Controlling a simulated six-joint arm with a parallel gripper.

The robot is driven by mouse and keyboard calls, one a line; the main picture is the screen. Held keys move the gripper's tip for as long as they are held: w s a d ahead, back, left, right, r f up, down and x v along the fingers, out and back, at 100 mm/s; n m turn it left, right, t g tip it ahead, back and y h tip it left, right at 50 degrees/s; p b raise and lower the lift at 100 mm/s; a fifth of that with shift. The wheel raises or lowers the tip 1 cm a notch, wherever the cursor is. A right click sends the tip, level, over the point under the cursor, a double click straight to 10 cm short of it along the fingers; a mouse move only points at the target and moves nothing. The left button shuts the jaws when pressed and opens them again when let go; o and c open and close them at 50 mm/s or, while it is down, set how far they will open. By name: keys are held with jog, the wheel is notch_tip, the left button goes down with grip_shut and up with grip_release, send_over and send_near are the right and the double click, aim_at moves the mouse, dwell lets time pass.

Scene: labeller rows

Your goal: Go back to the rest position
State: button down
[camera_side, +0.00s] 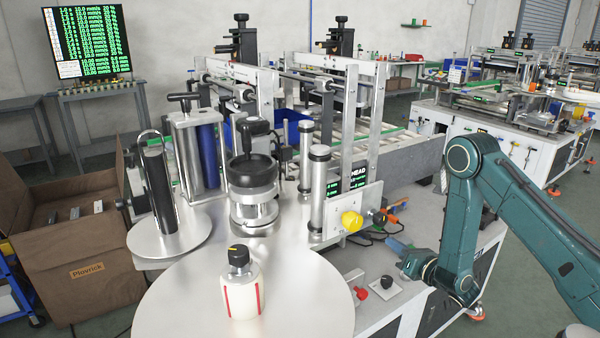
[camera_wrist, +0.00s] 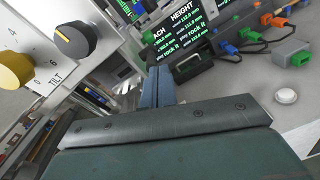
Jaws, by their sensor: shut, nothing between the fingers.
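My gripper (camera_side: 397,246) is at the labeller's right side in the side view, low over the white machine top and pointing left toward the knob panel. In the wrist view its blue-grey fingers (camera_wrist: 156,86) are together with nothing between them. It appears apart from the knobs. The panel carries a yellow knob (camera_side: 351,221) and a black knob (camera_side: 379,217). The same yellow knob (camera_wrist: 14,72) and black knob (camera_wrist: 75,40) show in the wrist view, near a TILT label. No rest position is marked in view.
A lit display (camera_wrist: 185,30) and coloured cable plugs (camera_wrist: 240,35) lie ahead of the fingers. A red part (camera_side: 361,293) and a black-knobbed plate (camera_side: 387,284) sit on the machine top. A white bottle (camera_side: 242,290) stands on the round table (camera_side: 170,300).

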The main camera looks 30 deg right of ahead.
jog(key=w+d+r+m+g+h, duration=0.1)
jog(key=d+r+m+g+h, duration=0.25)
jog(key=r+m, duration=0.75)
jog(key=s+a+r+m+g, duration=0.25)
jog(key=s+r+m, duration=0.25)
jog(key=r+m, duration=0.25)
jog(key=s+a+r+m+g+y, duration=0.1)
jog(key=s+a+r+m+g, duration=0.1)
jog(key=s, duration=0.7)
jog(key=s+a+r+m+g+y, duration=0.2)
jog(key=s+a+m, duration=0.3)
jog(key=s, duration=0.4)
jog(key=s+a+r+m+g+y, duration=0.1)
jog(key=s+a+r+m, duration=0.1)
jog(key=s+m, duration=0.3)
jog(key=s+a, duration=0.1)
jog(key=s, duration=0.2)
jog(key=shift+s+a+r+g, duration=0.25)
jog(key=shift+s+r+g, duration=0.15)
